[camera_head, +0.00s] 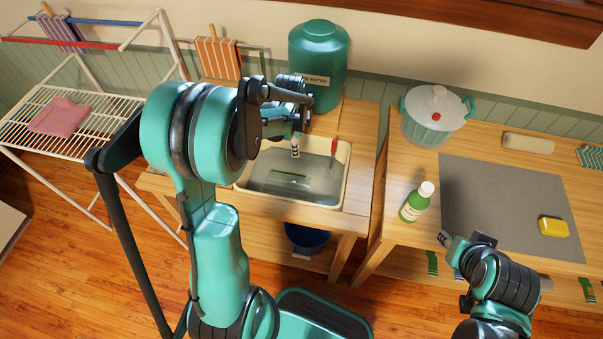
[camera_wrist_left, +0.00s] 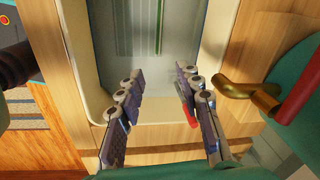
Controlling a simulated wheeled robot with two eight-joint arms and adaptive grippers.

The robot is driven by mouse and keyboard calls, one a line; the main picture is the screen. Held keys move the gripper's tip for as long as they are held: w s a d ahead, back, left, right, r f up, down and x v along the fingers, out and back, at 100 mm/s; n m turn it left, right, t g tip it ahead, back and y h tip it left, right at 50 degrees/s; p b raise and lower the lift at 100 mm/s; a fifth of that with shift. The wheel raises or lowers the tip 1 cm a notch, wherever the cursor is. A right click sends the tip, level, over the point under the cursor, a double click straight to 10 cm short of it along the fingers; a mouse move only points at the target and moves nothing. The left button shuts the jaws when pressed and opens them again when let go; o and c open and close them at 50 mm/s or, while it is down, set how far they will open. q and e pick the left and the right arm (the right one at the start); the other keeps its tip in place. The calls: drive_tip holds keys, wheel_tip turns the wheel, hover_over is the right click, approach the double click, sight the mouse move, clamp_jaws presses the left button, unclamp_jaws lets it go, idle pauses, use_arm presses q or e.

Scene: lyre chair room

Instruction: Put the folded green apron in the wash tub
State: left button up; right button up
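The wash tub, a pale-rimmed basin (camera_head: 347,185), is set in the wooden counter; it also fills the middle of the left wrist view (camera_wrist_left: 88,70). On its floor lies a dim, flat shape with a dark green stripe (camera_head: 287,179), also seen in the left wrist view (camera_wrist_left: 158,30); I cannot tell whether it is the folded green apron. No other folded apron is clear. My left gripper (camera_head: 296,142) is above the tub's back part. Its fingers (camera_wrist_left: 160,90) are apart with nothing between them. My right gripper (camera_head: 463,240) is near the right table's front edge; its finger opening is unclear.
A teal water drum (camera_head: 318,65) stands behind the tub, its brass tap (camera_wrist_left: 250,92) close to my left fingers. A red-handled tool (camera_head: 334,147) is at the tub's right rim. The right table holds a green bottle (camera_head: 416,203), pot (camera_head: 432,125) and yellow sponge (camera_head: 553,227).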

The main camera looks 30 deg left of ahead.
use_arm(q)
drive_tip(key=s+d+r+n+t, duration=0.3)
drive_tip(key=s+d+r+n, duration=0.2)
drive_tip(key=s, duration=0.3)
drive_tip(key=s+d+r+n+t, duration=0.2)
drive_tip(key=s+d+r+n, duration=0.4)
drive_tip(key=s, duration=0.3)
drive_tip(key=shift+s+d+r+n+t, duration=0.15)
drive_tip(key=shift+d+r+n+t, duration=0.15)
drive_tip(key=shift+r+n+t, duration=0.15)
